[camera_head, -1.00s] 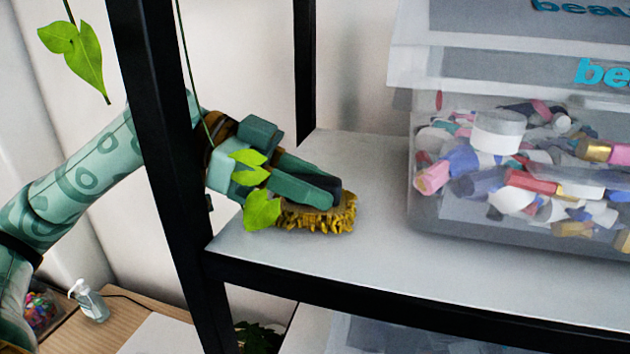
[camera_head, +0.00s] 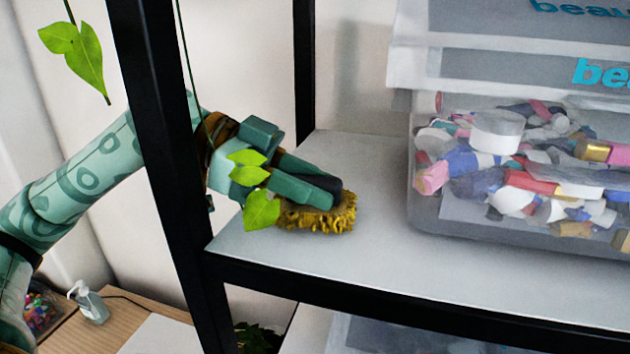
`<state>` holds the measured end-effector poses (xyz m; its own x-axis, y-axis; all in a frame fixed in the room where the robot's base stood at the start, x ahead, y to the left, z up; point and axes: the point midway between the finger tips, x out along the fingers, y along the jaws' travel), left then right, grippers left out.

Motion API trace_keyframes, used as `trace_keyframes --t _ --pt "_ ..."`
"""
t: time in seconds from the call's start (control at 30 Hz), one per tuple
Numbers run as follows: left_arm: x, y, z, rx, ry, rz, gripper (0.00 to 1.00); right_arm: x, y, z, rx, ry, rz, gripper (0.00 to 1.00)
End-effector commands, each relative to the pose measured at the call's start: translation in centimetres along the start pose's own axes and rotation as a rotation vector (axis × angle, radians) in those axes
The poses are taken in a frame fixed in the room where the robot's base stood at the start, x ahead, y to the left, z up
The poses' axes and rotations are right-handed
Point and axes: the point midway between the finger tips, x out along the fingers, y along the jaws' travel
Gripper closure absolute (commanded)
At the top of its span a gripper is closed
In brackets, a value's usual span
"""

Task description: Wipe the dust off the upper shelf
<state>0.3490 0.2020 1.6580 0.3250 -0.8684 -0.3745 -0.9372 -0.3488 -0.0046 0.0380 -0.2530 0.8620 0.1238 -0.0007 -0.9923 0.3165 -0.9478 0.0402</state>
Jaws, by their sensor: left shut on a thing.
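The upper shelf (camera_head: 360,265) is a pale grey board in a black frame. My left gripper (camera_head: 318,192) reaches in from the left, behind the front post, and is shut on a yellow fringed duster (camera_head: 330,217). The duster's fringe is down at the shelf surface near its left end and appears to touch it. Green leaves hide part of the gripper. I cannot make out any dust on the board. My right gripper is not in view.
A clear bin (camera_head: 424,207) full of colourful small containers stands on the shelf's right side. A black post (camera_head: 165,160) and a hanging vine with leaves (camera_head: 80,55) are close to my left arm. The board between duster and bin is bare. A pump bottle (camera_head: 90,303) stands on a wooden surface at lower left.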

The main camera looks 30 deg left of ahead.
Motion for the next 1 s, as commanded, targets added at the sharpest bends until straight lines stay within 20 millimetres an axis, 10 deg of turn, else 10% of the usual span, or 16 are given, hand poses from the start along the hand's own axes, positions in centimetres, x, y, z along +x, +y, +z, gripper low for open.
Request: trace_keyframes --t 1.0 --pt "0.1 -1.0 0.0 0.001 -0.007 0.001 0.94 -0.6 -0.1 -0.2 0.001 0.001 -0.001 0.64"
